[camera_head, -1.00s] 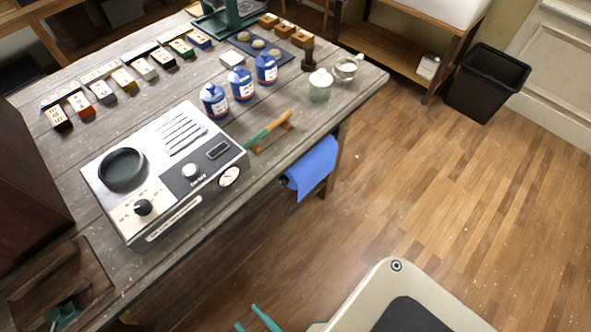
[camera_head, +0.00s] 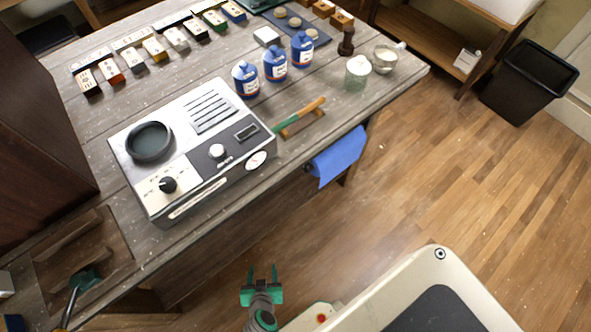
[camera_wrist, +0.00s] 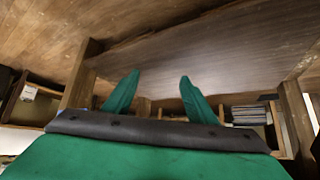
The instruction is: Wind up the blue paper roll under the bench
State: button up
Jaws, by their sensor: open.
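The blue paper roll (camera_head: 338,156) hangs under the front edge of the grey wooden bench (camera_head: 330,108), towards its right end. A loose sheet hangs down from it. My gripper (camera_head: 262,268) is open and empty, low in front of the bench, to the left of and nearer than the roll in the head view. In the wrist view its two green fingers (camera_wrist: 155,92) stand apart with nothing between them. The roll does not show in the wrist view.
On the bench stand a grey device (camera_head: 190,150) with a dial, blue bottles (camera_head: 275,63), a green-handled tool (camera_head: 300,116) on a rest, and a glass jar (camera_head: 357,73). A black bin (camera_head: 528,82) stands at the right. The wooden floor (camera_head: 430,190) between is clear.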

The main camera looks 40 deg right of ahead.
jog(key=w+d+f+m+g+h, duration=0.1)
jog(key=w+d+f+m+h, duration=0.1)
jog(key=w+d, duration=0.25)
jog(key=m+g+h, duration=0.5)
jog(key=m+h, duration=0.6)
jog(key=h, duration=0.1)
send_near(304, 169)
jog(key=d, duration=0.9)
jog(key=shift+w+r, duration=0.2)
jog(key=shift+w, duration=0.1)
jog(key=c, duration=1.1)
